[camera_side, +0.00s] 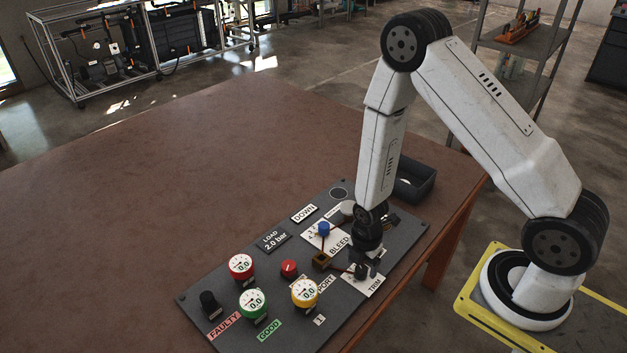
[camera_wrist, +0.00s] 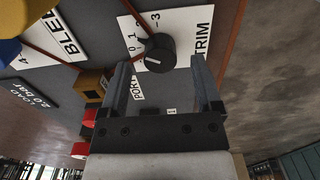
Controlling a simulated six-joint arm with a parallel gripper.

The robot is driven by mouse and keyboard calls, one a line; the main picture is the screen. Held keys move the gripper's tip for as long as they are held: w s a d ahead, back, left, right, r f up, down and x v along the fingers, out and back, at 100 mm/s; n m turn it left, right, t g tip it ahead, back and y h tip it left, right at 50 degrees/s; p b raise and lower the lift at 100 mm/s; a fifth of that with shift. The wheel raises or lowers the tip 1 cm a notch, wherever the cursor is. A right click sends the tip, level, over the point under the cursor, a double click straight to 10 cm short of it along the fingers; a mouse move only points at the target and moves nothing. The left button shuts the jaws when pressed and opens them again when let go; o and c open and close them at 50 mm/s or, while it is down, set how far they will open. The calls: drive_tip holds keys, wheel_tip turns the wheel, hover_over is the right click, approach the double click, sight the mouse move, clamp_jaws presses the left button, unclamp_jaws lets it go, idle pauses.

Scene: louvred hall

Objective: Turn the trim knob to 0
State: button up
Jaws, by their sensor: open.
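The trim knob (camera_wrist: 160,50) is black and round. It sits on a white plate (camera_wrist: 183,27) lettered TRIM, with the numbers 0, 1, 2 and 3 along one side. I cannot tell which number it points at. My gripper (camera_wrist: 160,64) is open, and its two fingertips stand one on each side of the knob with gaps; I see no grip on it. In the side view my gripper (camera_side: 367,267) points down over the TRIM plate (camera_side: 371,287) at the panel's near right, and it partly hides the knob.
The dark panel (camera_side: 215,330) lies on a brown table (camera_side: 150,170). Close by are a brass block (camera_side: 321,262), a blue knob (camera_side: 323,229) on the BLEED plate, a red knob (camera_side: 289,268) and several gauges. A dark bin (camera_side: 415,183) stands behind the arm. The table's left is clear.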

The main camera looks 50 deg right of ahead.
drive_tip(key=shift+f, duration=0.5)
drive_tip(key=shift+f, duration=0.45)
clamp_jaws()
idle(1.3)
